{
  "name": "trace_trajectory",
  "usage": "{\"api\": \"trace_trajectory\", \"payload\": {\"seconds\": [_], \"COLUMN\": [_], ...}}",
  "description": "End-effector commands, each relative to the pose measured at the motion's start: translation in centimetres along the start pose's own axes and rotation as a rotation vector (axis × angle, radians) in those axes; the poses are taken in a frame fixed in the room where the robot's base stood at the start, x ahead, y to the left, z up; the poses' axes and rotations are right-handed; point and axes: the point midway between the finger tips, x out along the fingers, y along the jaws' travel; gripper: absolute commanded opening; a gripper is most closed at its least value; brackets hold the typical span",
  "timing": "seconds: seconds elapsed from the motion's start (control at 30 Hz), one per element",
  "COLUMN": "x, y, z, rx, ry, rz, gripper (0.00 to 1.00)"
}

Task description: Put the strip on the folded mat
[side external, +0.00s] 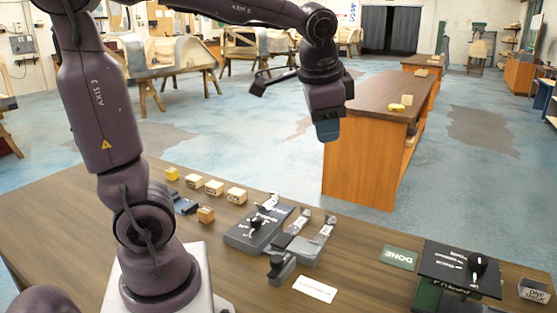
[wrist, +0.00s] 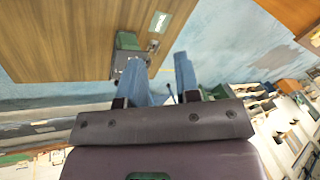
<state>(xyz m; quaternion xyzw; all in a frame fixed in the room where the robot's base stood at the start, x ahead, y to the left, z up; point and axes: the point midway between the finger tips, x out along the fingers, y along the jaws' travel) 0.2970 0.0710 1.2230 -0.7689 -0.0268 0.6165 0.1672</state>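No piece is clearly identifiable as the strip. In the side view two shiny metal bars (side external: 320,239) lie at the right of a dark grey fixture (side external: 258,230). A flat green mat marked DONE (side external: 398,257) lies on the table right of the fixture; I cannot tell whether it is folded. My gripper (side external: 328,131) hangs in the air above and behind the fixture, pointing down, clear of the table. In the wrist view its two blue fingers (wrist: 160,82) stand apart with nothing visible between them.
On the wooden table (side external: 90,222) stand several small blocks (side external: 214,187), a white card (side external: 315,289), a black control panel (side external: 460,268) and a labelled tray (side external: 533,290). A wooden counter (side external: 370,150) stands behind. The table's left side is mostly clear.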

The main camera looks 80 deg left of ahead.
Motion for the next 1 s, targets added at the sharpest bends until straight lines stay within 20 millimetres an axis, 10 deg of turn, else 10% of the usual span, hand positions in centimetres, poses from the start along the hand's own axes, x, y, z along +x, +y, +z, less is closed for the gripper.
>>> {"api": "trace_trajectory", "payload": {"seconds": [0.33,1.0], "x": [-1.8,-1.6], "y": [8.3,9.2], "z": [7.7,8.5], "rx": [-0.233,-0.263], "ry": [0.248,0.27], "rz": [0.193,0.221], "gripper": [0.3,0.3]}}
